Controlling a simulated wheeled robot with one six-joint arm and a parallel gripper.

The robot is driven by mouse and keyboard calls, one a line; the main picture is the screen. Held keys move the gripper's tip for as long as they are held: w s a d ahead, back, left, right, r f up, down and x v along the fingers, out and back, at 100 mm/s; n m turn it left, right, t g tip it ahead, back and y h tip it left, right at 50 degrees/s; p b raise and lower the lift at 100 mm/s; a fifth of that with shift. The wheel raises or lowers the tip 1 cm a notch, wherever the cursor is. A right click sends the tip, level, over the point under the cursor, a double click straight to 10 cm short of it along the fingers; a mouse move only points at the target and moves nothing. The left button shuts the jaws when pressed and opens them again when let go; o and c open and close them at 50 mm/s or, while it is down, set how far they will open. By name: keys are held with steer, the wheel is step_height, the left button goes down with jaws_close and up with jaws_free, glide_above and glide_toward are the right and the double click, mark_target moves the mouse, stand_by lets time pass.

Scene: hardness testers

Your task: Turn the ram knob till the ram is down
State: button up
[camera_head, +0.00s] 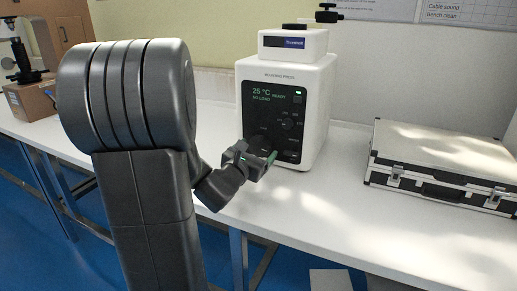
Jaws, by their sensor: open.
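The white mounting press (318,105) stands on the bench against the wall. Its black front panel (270,112) has a lit display reading "25 °C", "READY" and "NO LOAD", with small dark controls below. A round dark control (288,123) shows at the right of the panel; I cannot tell for sure whether it is the ram knob. My gripper (262,160) is open in front of the lower panel and hides part of it. I cannot tell whether it touches the panel. The ram itself is not visible.
A silver case (445,160) with black edges lies on the bench to the right. A brown box (30,98) and a dark device (22,55) stand at the far left. The white bench top (330,225) is clear in front of the press.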

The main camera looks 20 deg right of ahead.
steer(key=shift+x, duration=0.9)
steer(key=shift+c, duration=0.2)
steer(key=c, duration=0.9)
steer(key=shift+c, duration=0.2)
steer(key=shift+n+b, duration=0.3)
steer(key=shift+b, duration=0.05)
